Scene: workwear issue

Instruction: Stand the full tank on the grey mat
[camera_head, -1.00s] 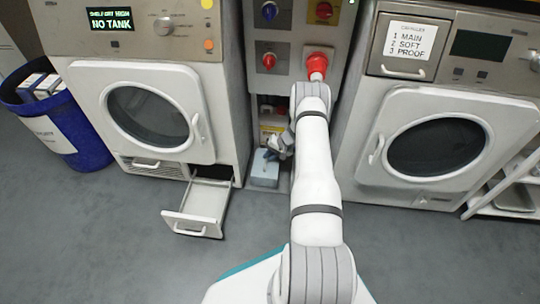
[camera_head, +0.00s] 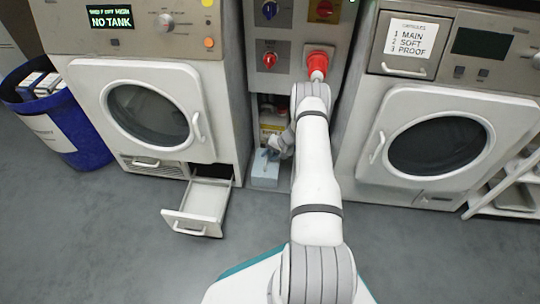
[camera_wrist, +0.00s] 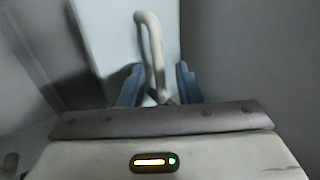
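A pale blue-grey tank (camera_head: 265,173) is low in the gap between the two machines, in the head view. In the wrist view its pale body (camera_wrist: 118,35) carries a whitish, upright-looking handle (camera_wrist: 152,42). My gripper (camera_wrist: 159,86) has its two blue-grey fingers either side of the lower end of this handle. Gaps show between handle and fingers, so it is open around the handle. In the head view my gripper (camera_head: 281,146) is over the tank's right side, partly hidden by my arm. A grey mat cannot be made out clearly from the grey floor.
An open drawer (camera_head: 194,208) juts from the left machine (camera_head: 215,95), whose display reads NO TANK. The right machine (camera_head: 352,160) stands close to my arm. A blue bin (camera_head: 75,145) is at far left, a white rack (camera_head: 497,193) at far right. The front floor (camera_head: 110,240) is clear.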

